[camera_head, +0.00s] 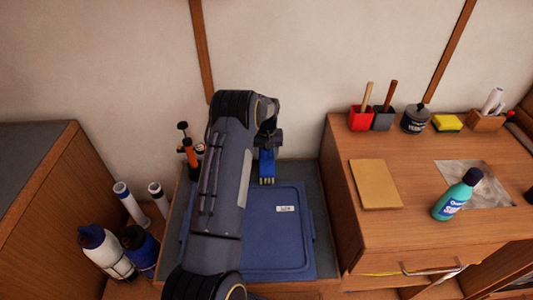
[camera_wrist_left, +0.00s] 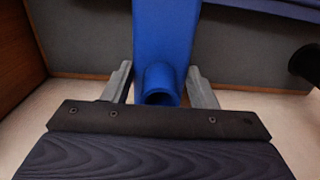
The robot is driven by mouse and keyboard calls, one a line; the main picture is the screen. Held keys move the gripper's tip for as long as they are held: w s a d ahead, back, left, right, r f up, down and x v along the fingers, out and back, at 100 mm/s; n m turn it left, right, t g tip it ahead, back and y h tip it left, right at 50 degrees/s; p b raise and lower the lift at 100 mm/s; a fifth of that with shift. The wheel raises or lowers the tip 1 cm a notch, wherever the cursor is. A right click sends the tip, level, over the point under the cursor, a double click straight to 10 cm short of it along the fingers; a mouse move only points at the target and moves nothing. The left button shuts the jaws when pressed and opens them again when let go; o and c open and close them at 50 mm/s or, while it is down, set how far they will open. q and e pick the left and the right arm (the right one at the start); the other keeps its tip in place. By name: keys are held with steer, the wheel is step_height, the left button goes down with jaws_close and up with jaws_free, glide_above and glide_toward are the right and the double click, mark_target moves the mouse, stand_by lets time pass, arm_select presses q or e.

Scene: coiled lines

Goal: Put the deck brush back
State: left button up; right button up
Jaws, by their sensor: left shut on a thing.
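The deck brush (camera_head: 267,162) is blue with pale yellow bristles. In the head view it hangs below my left gripper (camera_head: 268,141), with its bristles down, over the back of the blue lidded bin (camera_head: 283,241). I cannot tell whether the bristles touch the lid. In the left wrist view the brush's blue body (camera_wrist_left: 165,35) and round socket lie between the two grey fingers of my left gripper (camera_wrist_left: 160,88), which is shut on it. My left arm hides the left part of the bin. My right gripper is not in view.
On the wooden counter at right stand a red holder (camera_head: 361,119) and a grey holder (camera_head: 383,120) with sticks, a dark pot (camera_head: 415,119), a sponge (camera_head: 447,123) and a teal bottle (camera_head: 455,197). Bottles (camera_head: 105,254) stand at lower left. An orange pump (camera_head: 188,152) stands left of my arm.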

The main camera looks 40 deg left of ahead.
arm_select(q)
steer(key=shift+f+b, duration=0.3)
steer(key=o, duration=0.9)
steer(key=shift+o, duration=0.2)
steer(key=shift+r, duration=0.1)
